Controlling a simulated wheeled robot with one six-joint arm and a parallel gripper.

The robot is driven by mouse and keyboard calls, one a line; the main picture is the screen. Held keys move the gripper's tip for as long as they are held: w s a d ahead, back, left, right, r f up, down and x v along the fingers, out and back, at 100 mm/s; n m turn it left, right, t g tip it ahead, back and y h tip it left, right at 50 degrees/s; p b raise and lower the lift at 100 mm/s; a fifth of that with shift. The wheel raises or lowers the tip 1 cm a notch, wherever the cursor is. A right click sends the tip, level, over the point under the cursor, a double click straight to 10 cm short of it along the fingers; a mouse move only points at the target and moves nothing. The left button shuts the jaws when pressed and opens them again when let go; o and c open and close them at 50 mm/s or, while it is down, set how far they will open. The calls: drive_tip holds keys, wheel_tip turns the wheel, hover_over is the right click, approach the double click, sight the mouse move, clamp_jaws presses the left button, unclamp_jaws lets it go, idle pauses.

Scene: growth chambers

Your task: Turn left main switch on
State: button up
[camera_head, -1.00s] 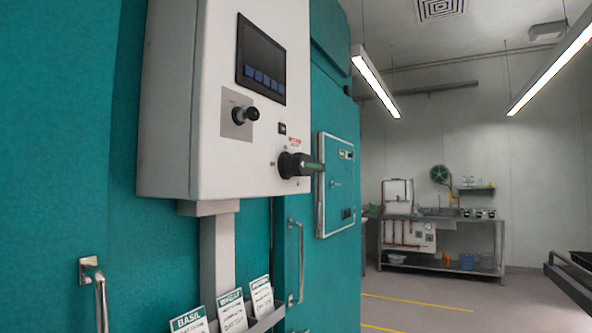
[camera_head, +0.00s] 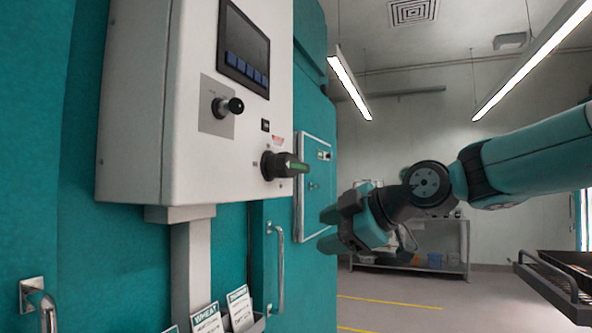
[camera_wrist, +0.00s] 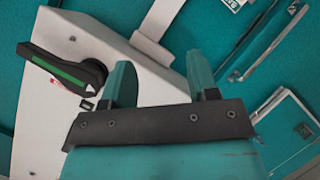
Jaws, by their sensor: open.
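The main switch (camera_head: 284,166) is a black rotary handle with a green stripe, low on the white control box (camera_head: 140,120). Its handle points out to the right in the head view. My gripper (camera_head: 327,229) is open and empty, below and to the right of the switch, apart from it. In the wrist view the switch (camera_wrist: 62,72) lies left of my gripper (camera_wrist: 160,80), outside the gap between the two teal fingers. Part of the white box shows behind the fingers there. A small red and white label sits beside the switch.
A black knob (camera_head: 228,106) and a dark screen (camera_head: 243,48) are above the switch on the box. Door handles (camera_head: 276,265) and a label holder with cards (camera_head: 240,310) are below. A dark rack (camera_head: 560,280) stands at right. The floor between is free.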

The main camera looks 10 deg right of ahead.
sight(304, 167)
drive_tip(key=w+d+r+n+t, duration=0.6)
drive_tip(key=d+r, duration=0.3)
drive_tip(key=r, duration=0.3)
drive_tip(key=shift+n+g+y, duration=0.3)
drive_tip(key=shift+g+y, duration=0.1)
drive_tip(key=p+x, duration=0.8)
drive_tip(key=x, duration=0.9)
drive_tip(key=shift+w+d+r, duration=0.1)
drive_tip(key=shift+w+r, duration=0.05)
drive_tip(key=shift+w, duration=0.05)
drive_tip(key=shift+w+a, duration=0.25)
drive_tip(key=shift+w, duration=0.05)
clamp_jaws()
